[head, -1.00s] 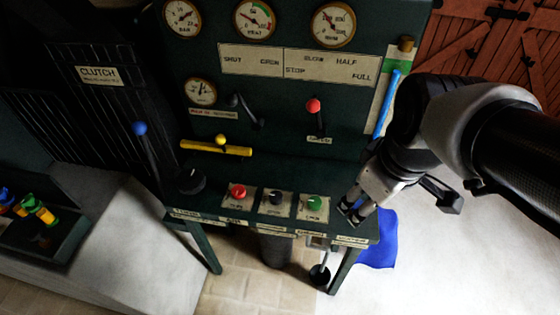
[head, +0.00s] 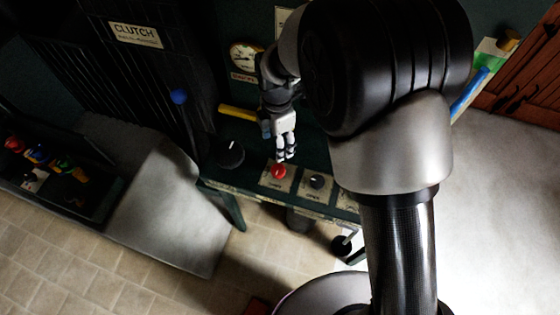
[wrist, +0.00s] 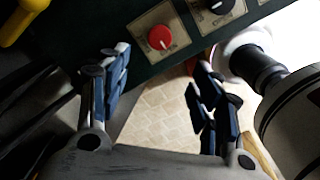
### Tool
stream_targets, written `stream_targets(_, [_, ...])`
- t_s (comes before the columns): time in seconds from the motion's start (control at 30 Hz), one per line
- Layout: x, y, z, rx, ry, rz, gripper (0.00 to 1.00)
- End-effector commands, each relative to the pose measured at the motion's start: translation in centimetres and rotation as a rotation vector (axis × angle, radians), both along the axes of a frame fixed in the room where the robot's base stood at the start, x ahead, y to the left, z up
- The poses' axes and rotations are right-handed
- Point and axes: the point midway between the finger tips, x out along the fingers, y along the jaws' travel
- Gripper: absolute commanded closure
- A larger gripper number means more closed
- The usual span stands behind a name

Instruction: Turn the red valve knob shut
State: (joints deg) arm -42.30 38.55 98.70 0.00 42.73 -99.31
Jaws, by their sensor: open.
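The red valve knob (head: 279,171) sits on a pale plate on the dark green bench panel. In the wrist view the red knob (wrist: 160,37) is round with a small white mark, beyond the fingertips and between their lines. My gripper (head: 286,157) is just above and behind the red knob in the head view. In the wrist view my gripper (wrist: 158,78) has its two blue-padded fingers wide apart, with nothing between them but the floor showing behind. I see no contact with the knob.
A black knob (head: 317,181) on its own plate is right of the red one. A larger black dial (head: 230,153) is to the left. My arm hides the panel's right part.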

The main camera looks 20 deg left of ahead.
Motion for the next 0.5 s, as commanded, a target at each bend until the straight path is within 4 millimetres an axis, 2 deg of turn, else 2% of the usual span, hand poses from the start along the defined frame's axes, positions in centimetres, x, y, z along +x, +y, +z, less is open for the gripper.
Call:
stream_targets(0.1, [-0.1,-0.1,-2.9,-0.003,0.003,-0.002,0.41])
stream_targets(0.5, [-0.1,-0.1,-11.5,-0.003,0.003,-0.004,0.41])
